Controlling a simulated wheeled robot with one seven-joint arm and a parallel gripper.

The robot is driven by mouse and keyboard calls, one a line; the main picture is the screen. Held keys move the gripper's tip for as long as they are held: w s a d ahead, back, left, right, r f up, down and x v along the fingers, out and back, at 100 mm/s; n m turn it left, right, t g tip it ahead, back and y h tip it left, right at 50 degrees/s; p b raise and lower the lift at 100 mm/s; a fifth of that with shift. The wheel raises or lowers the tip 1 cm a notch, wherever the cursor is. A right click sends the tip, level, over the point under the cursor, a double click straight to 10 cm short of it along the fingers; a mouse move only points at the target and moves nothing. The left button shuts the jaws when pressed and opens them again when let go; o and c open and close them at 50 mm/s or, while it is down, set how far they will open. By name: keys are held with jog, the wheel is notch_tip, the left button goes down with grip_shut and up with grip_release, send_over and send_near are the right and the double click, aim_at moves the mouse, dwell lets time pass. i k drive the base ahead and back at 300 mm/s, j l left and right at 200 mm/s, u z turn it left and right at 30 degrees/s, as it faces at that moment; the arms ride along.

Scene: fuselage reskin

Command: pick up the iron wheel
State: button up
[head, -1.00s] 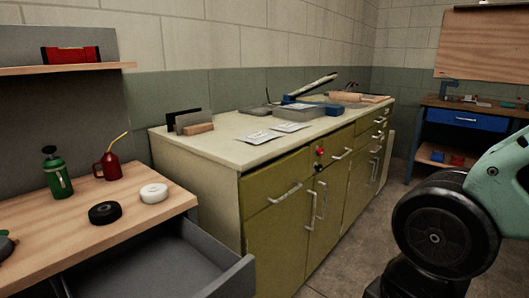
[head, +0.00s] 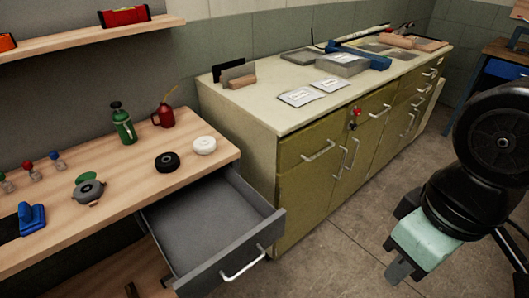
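I cannot tell for sure which thing is the iron wheel. A round black ring-shaped thing (head: 167,161) lies flat on the wooden bench at the left, beside a similar white one (head: 204,145). A blue thing shaped like a small iron (head: 32,218) sits farther left on the bench, and no separate wheel can be made out on it. A grey round thing with a green part (head: 89,188) stands between them. My arm shows at the right, over the floor and apart from all of these. My gripper's fingertips are not clearly in view.
An open, empty-looking grey drawer (head: 210,228) juts out below the wooden bench (head: 130,178). A green bottle (head: 123,124) and a red oil can (head: 164,112) stand at its back. A green cabinet (head: 320,165) stands to the right. The floor (head: 340,250) before it is clear.

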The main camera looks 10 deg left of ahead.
aim_at(88, 191)
jog(key=u, duration=1.8)
